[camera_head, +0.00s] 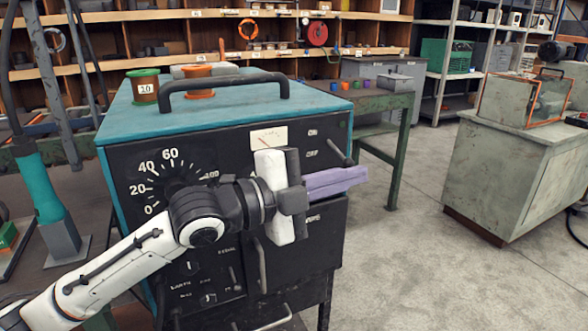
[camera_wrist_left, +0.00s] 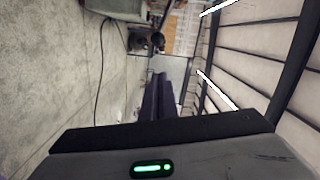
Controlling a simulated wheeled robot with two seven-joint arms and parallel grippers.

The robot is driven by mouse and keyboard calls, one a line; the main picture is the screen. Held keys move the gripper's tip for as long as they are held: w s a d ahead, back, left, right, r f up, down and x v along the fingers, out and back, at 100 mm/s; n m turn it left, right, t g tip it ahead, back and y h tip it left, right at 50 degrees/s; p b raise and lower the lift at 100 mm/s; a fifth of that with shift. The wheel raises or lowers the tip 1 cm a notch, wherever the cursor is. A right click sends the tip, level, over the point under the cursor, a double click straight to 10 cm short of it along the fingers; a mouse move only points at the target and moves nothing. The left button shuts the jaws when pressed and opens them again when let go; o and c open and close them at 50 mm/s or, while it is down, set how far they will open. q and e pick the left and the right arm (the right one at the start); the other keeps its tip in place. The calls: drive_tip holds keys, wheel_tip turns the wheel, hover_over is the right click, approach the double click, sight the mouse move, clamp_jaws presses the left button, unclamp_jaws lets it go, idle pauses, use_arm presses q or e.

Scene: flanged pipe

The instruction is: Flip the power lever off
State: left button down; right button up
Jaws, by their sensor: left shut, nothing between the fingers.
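The welder-like machine (camera_head: 215,125) has a teal top and a black front panel, with a dial at left and white ON and OFF lettering at right. A short dark lever (camera_head: 339,152) sticks out of the panel beside that lettering, tilted up to the left. My left gripper (camera_head: 350,180) has purple fingers shut and empty, pointing right, just below the lever in the picture. I cannot tell whether they touch it. The wrist and gripper body hide part of the panel. The fingers also show in the left wrist view (camera_wrist_left: 158,98), which does not show the lever.
A black carry handle (camera_head: 225,85) and two spools, green (camera_head: 144,87) and orange (camera_head: 198,80), are on top of the machine. A green workbench (camera_head: 385,103) stands behind, and a grey cabinet (camera_head: 520,175) stands at right. The floor between is clear.

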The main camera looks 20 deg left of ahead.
use_arm(q)
drive_tip(key=b+v, duration=0.1)
drive_tip(key=v, duration=0.9)
